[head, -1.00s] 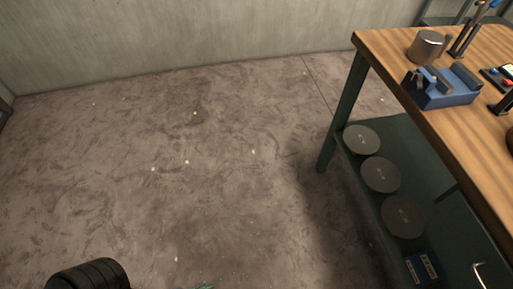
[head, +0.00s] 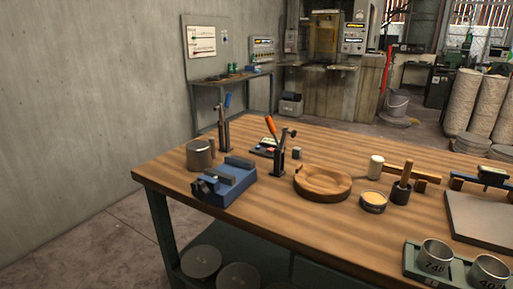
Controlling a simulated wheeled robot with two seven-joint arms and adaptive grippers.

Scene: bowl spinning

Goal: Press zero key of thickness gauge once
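No thing in the head view can be told for sure as the thickness gauge. A small flat dark device (head: 264,147) with a pale face and coloured spots lies on the wooden workbench (head: 330,228), behind an upright black stand with an orange-red handle (head: 277,146). Its keys are too small to make out, and the stand partly covers it. A blue-and-black item (head: 491,174) sits at the far right of the bench. Neither of my grippers is in view.
Nearer left are a blue vise (head: 224,184) and a metal cylinder (head: 200,154). A round wooden dish (head: 322,182), a mallet (head: 402,173), a grey plate (head: 485,218) and a green tray with metal cups (head: 412,263) also stand there. The bench's front middle is clear.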

